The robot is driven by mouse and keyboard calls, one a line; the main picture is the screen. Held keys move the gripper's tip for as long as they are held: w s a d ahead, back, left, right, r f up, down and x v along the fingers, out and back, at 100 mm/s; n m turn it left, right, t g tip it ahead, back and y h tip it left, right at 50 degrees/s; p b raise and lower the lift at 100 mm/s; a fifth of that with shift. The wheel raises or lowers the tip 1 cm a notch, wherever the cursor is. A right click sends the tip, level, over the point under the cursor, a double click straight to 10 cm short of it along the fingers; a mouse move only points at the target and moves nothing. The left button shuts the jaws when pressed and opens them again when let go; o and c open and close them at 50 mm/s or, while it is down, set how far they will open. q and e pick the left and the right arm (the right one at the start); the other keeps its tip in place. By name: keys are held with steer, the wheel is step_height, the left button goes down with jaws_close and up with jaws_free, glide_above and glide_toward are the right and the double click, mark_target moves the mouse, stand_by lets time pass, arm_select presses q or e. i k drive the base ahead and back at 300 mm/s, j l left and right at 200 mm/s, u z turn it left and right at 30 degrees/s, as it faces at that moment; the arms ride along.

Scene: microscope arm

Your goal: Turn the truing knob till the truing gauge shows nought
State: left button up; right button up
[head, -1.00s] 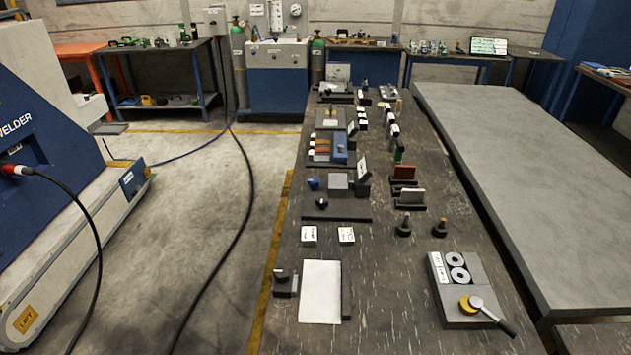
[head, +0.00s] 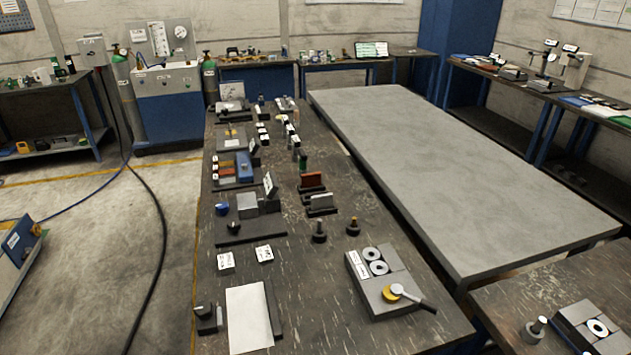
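Neither of my grippers is in view. I cannot tell for sure which part is the truing knob or which is the truing gauge; labels are too small to read. On the long dark bench (head: 320,270), a small blue round knob (head: 222,208) sits left of a grey block (head: 247,205). A tilted panel (head: 270,184) stands at that block's right. A dark knob-like part (head: 234,227) is on the black base in front of it. No gauge reading can be made out.
A bare grey table (head: 450,170) stands to the right. Gauge-like stands (head: 548,55) are on a far right bench.

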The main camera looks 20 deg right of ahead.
mark_target(222, 207)
steer(key=i+j+z, duration=0.15)
steer(key=j+z, duration=0.35)
steer(key=j, duration=0.15)
steer(key=j+z, duration=0.45)
steer(key=j, duration=1)
steer(key=z, duration=0.05)
